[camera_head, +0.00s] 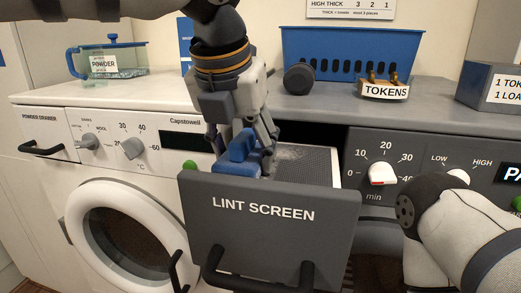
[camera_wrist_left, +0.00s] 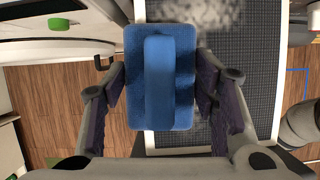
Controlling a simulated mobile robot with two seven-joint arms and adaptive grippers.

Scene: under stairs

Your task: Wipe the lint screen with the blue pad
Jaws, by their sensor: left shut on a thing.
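The lint screen drawer (camera_head: 270,235) is pulled out from the grey machine, its labelled front facing me. Its dark mesh (camera_head: 318,165) shows behind the front, with pale lint (camera_head: 290,153) on it. My left gripper (camera_head: 245,150) is shut on the blue pad (camera_head: 237,160) by its raised handle, at the left part of the screen. In the left wrist view the pad (camera_wrist_left: 160,102) lies between the fingers and overlaps the mesh's left edge (camera_wrist_left: 232,75). Lint (camera_wrist_left: 205,15) shows above and right of it. Whether the pad touches the mesh is unclear. My right gripper is not in view.
A white washer (camera_head: 120,190) stands left, the grey machine with a dial (camera_head: 380,174) right. On top are a powder box (camera_head: 108,60), a blue basket (camera_head: 350,55), a tokens dish (camera_head: 384,88) and a grey box (camera_head: 490,88). My right arm is at lower right.

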